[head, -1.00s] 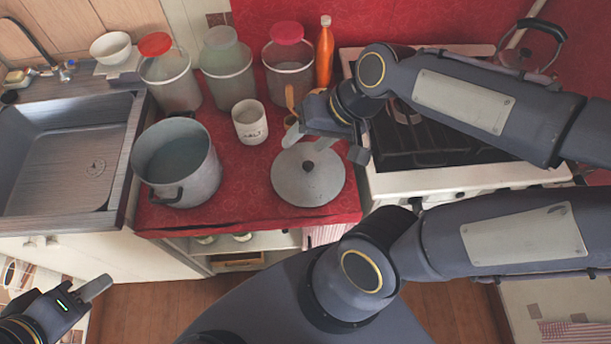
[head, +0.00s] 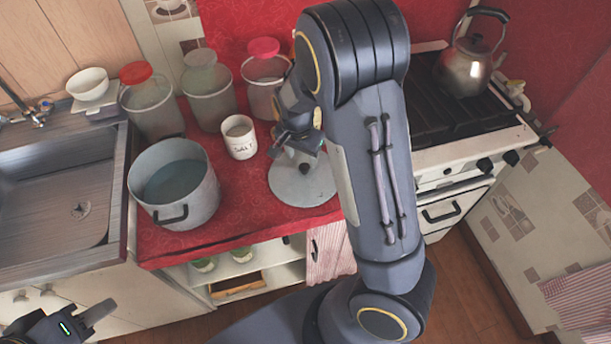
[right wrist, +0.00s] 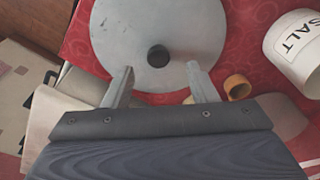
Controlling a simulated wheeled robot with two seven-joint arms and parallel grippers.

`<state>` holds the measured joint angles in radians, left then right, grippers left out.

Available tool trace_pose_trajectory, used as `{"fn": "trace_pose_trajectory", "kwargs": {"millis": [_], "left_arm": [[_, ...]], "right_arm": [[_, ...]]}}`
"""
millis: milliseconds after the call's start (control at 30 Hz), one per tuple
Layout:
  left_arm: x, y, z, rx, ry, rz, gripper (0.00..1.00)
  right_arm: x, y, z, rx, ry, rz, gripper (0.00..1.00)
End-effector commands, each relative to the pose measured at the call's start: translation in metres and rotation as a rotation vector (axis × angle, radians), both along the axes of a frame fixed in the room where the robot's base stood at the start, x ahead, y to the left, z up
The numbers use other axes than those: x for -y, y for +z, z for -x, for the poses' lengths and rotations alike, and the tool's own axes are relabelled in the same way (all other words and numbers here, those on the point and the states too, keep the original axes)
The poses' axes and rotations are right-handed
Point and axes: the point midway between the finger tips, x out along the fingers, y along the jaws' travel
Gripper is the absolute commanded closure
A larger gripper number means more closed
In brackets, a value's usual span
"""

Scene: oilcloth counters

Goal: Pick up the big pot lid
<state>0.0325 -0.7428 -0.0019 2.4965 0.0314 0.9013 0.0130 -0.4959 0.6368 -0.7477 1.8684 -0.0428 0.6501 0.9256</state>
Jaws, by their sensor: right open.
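The big pot lid (head: 291,189), a flat grey metal disc, lies on the red counter. Its dark round knob (right wrist: 158,56) shows in the right wrist view. My right gripper (right wrist: 161,76) is open and empty, with its fingertips to either side of and just short of the knob. In the head view my right gripper (head: 303,150) is above the lid and my arm hides the lid's right part. My left gripper (head: 92,314) is low at the left, away from the counter; only one finger shows clearly.
A large grey pot (head: 192,205) and a white salt mug (head: 239,139) stand left of the lid. Several lidded canisters are behind. The stove (head: 455,150) with a kettle (head: 470,62) is at the right, the sink (head: 60,190) at the left.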

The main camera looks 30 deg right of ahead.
Motion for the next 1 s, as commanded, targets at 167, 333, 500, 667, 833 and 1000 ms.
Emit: {"fn": "trace_pose_trajectory", "kwargs": {"millis": [167, 333, 500, 667, 833, 1000], "left_arm": [[0.000, 0.004, 0.000, 0.000, 0.000, 0.000, 0.61], [0.000, 0.003, 0.000, 0.000, 0.000, 0.000, 0.61], [0.000, 0.003, 0.000, 0.000, 0.000, 0.000, 0.61], [0.000, 0.003, 0.000, 0.000, 0.000, 0.000, 0.61], [0.000, 0.003, 0.000, 0.000, 0.000, 0.000, 0.61], [0.000, 0.003, 0.000, 0.000, 0.000, 0.000, 0.61]], "right_arm": [[0.008, -0.027, 0.001, -0.007, -0.003, 0.000, 0.48], [0.009, -0.044, -0.002, -0.002, 0.000, -0.001, 0.48], [0.008, -0.047, -0.002, 0.000, 0.001, -0.002, 0.48], [0.008, -0.046, -0.002, 0.000, 0.001, -0.002, 0.57], [0.008, -0.046, -0.002, 0.000, 0.001, -0.002, 0.79], [0.008, -0.046, -0.002, 0.000, 0.001, -0.002, 1.00]]}}
